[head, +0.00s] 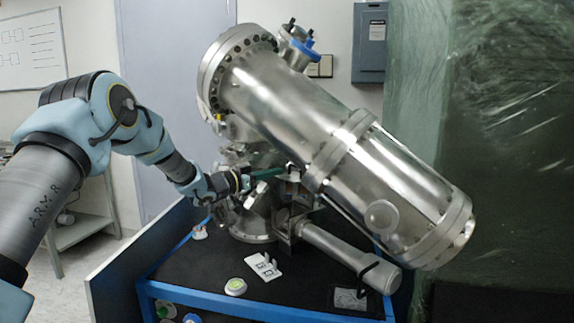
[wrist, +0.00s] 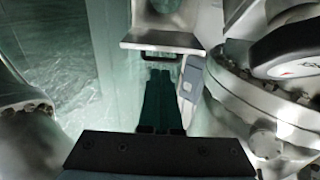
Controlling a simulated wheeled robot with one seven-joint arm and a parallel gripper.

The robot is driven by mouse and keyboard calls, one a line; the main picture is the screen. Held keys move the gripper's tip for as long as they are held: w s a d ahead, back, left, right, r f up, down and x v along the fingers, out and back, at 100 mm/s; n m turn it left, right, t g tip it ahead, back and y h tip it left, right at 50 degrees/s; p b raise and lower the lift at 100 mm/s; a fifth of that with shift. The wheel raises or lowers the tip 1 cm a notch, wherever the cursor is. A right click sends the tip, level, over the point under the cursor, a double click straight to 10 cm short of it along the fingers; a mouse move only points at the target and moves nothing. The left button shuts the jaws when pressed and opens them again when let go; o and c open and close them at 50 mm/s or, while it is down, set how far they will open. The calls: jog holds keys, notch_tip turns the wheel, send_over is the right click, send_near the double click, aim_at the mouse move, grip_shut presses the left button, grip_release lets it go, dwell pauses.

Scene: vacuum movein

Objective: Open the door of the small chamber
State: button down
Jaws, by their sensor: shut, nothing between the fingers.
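A large steel vacuum apparatus (head: 290,110) stands tilted on a black-topped cart. A smaller steel cylinder (head: 345,253) slants down to the right beneath it. I cannot tell for sure which part is the small chamber's door. My gripper (head: 280,171) reaches in beside the apparatus, below the large cylinder. In the wrist view my gripper (wrist: 160,78) shows its dark green fingers shut together and empty. Just ahead of the fingertips is a pale metal plate (wrist: 163,20) with a dark handle-like edge (wrist: 163,49). I cannot tell whether the fingers touch it.
Steel flanges (wrist: 285,110) crowd the right of the wrist view, with a round dark-rimmed part (wrist: 290,48) above. On the cart top (head: 190,265) lie a white bracket (head: 264,267) and a round white-green item (head: 235,286). Translucent sheeting (head: 480,120) hangs at the right.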

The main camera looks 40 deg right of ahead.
aim_at(287, 177)
jog(key=shift+s+d+r+p, duration=0.1)
jog(key=shift+d+p, duration=0.2)
jog(key=shift+d, duration=0.5)
jog(key=shift+s+d+f+p, duration=0.15)
jog(key=shift+d+p, duration=0.1)
jog(key=shift+d, duration=0.6)
jog(key=shift+s+d+r+p, duration=0.15)
jog(key=shift+d+p, duration=0.15)
jog(key=shift+d, duration=0.5)
jog(key=shift+d+r+p, duration=0.35)
jog(key=shift+r+p, duration=0.05)
jog(key=shift+p, duration=0.35)
jog(key=shift+y, duration=0.7)
jog(key=d, duration=0.1)
jog(key=d+p, duration=0.1)
jog(key=d, duration=0.2)
jog(key=shift+s+d+r+p, duration=0.25)
jog(key=shift+s+d+p, duration=0.05)
jog(key=shift+s, duration=0.05)
jog(key=shift+r, duration=0.1)
